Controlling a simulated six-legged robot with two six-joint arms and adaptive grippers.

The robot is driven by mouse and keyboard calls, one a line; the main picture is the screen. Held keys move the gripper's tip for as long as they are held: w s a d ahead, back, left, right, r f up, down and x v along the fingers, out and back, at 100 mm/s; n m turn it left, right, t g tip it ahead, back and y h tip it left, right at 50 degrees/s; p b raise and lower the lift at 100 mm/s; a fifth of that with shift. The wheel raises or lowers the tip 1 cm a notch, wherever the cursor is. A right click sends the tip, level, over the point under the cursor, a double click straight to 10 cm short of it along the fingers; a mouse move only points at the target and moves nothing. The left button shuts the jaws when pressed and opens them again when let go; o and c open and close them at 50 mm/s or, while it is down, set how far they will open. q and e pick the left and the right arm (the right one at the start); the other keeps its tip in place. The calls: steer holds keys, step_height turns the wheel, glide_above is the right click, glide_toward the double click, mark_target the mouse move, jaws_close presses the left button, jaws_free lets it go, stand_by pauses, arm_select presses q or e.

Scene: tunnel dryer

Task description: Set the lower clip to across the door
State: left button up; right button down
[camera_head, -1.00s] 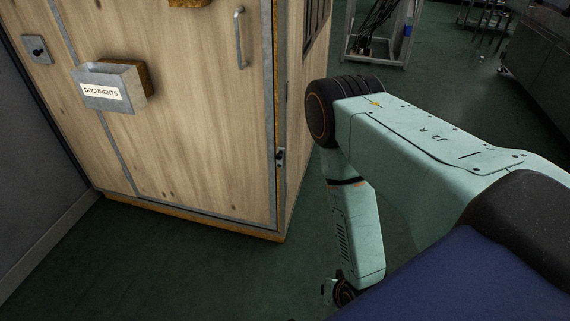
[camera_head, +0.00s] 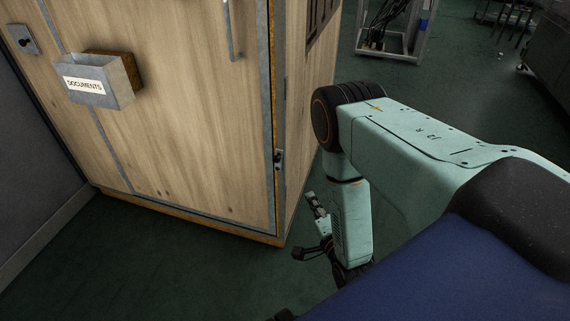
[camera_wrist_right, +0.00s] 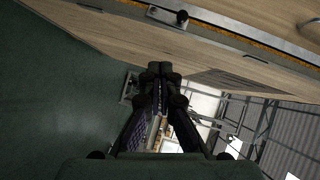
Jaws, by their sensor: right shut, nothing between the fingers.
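The lower clip (camera_head: 279,158) is a small metal piece with a dark knob, low on the right edge of the wooden door (camera_head: 190,130). It looks upright, in line with the door edge, though it is small in the head view. In the right wrist view the clip (camera_wrist_right: 168,16) is at the top, its plate running along the metal edge strip. My right gripper (camera_wrist_right: 160,72) is shut and empty, with its fingertips apart from the clip. In the head view the right gripper (camera_head: 303,253) is below and right of the clip, near the cabinet's bottom corner. My left gripper is not in view.
A grey documents holder (camera_head: 100,82) and a vertical door handle (camera_head: 232,30) project from the door. A latch plate (camera_head: 22,38) is at upper left. A metal frame with cables (camera_head: 390,28) stands behind. The green floor (camera_head: 190,265) before the cabinet is clear.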

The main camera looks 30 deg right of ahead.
steer(key=shift+r+m+t, duration=0.5)
steer(key=shift+r+m, duration=0.45)
steer(key=shift+m, duration=0.05)
steer(key=shift+a, duration=0.1)
steer(key=b, duration=0.3)
glide_toward(280, 155)
steer(key=d, duration=0.3)
steer(key=w, duration=0.1)
steer(key=w+a+b, duration=0.1)
steer(key=w, duration=0.1)
steer(key=w+a+b, duration=0.1)
steer(key=shift+w+f, duration=0.2)
steer(key=shift+d, duration=0.1)
